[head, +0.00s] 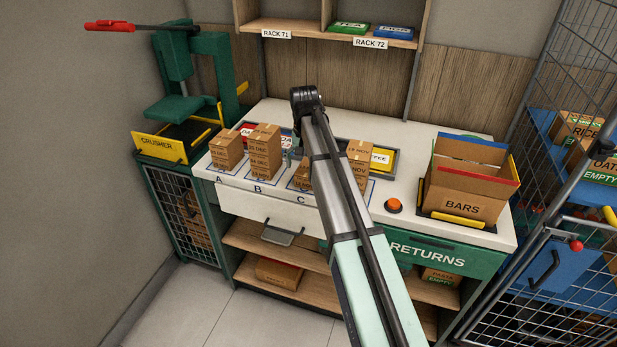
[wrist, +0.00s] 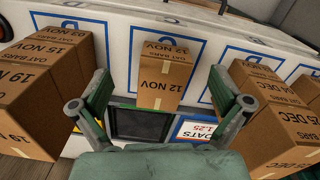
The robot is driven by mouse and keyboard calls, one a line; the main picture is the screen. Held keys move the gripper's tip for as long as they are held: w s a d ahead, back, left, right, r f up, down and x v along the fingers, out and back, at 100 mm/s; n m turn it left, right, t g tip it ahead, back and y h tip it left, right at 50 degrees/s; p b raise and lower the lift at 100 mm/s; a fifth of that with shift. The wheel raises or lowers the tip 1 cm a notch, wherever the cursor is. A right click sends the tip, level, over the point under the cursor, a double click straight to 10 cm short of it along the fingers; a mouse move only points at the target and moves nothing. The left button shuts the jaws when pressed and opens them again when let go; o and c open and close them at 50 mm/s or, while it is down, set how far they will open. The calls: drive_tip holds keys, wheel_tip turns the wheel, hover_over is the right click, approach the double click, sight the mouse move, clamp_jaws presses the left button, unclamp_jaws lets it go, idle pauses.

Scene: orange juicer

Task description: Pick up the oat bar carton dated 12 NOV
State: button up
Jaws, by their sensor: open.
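The oat bar carton dated 12 NOV (wrist: 165,72) is a small brown box with a pale tape strip. It stands alone in a blue-outlined bay in the middle of the wrist view. My gripper (wrist: 162,92) is open, with one green-grey finger on each side of the carton's near end in the picture and a gap on both sides. In the head view, a low carton (head: 301,176) stands at bay C, partly hidden by my arm, which also hides most of my gripper.
Taller carton stacks flank it: NOV cartons (wrist: 62,62) at left and DEC cartons (wrist: 272,108) at right in the wrist view. The open BARS box (head: 462,203) and orange button (head: 394,205) are on the counter's right. Rack shelves (head: 290,25) rise behind.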

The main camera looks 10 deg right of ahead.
drive_tip(key=w+d+r+m+b, duration=0.25)
drive_tip(key=w+r, duration=0.35)
drive_tip(key=r, duration=0.4)
wheel_tip(320, 180, down, 12)
drive_tip(key=p, duration=0.4)
drive_tip(key=shift+r, duration=0.15)
drive_tip(key=shift+a+f+p, duration=0.2)
drive_tip(key=shift+f+p, duration=0.95)
drive_tip(key=shift+f, duration=1.5)
drive_tip(key=c, duration=1.2)
